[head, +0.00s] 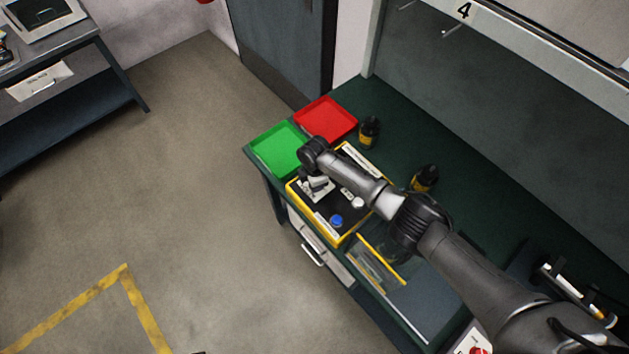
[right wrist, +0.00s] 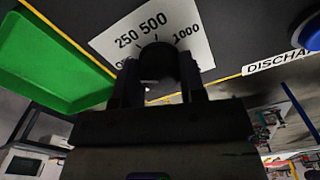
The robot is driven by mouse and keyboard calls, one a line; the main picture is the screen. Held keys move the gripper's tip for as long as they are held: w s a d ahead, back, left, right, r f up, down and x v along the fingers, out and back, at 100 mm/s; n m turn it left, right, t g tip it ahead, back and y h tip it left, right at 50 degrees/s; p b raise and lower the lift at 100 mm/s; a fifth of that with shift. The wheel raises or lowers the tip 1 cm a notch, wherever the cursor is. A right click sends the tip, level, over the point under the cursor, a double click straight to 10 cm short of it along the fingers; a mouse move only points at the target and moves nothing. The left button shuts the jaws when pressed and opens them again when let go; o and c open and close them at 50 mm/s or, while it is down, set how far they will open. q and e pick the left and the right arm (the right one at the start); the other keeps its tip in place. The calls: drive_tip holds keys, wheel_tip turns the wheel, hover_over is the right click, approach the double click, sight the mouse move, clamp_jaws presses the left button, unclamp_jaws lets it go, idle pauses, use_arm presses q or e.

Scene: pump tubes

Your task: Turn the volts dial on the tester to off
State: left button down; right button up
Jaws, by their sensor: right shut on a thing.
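The tester (head: 328,233) is a yellow-edged case with a black panel on the green bench. In the right wrist view, the dark round volts dial (right wrist: 157,62) stands on a white scale plate (right wrist: 112,42) reading 250, 500 and 1000. A label at the plate's lower left is mostly hidden, and the dial's pointer cannot be made out. My right gripper (right wrist: 160,80) has a finger on each side of the dial and is shut on it. In the head view, my right gripper (head: 318,188) is over the tester's left part. My left gripper is not in view.
A blue button (head: 336,220) and a pale knob (head: 358,203) are on the panel. A green tray (head: 277,148) and a red tray (head: 326,119) lie beyond the tester. Two dark bottles (head: 369,132) (head: 425,178) stand behind. A clear yellow-edged panel (head: 376,264) is nearer.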

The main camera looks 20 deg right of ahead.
drive_tip(key=shift+n, duration=0.9)
drive_tip(key=o, duration=0.9)
drive_tip(key=shift+r+p, duration=0.6)
drive_tip(key=shift+r, duration=6.3)
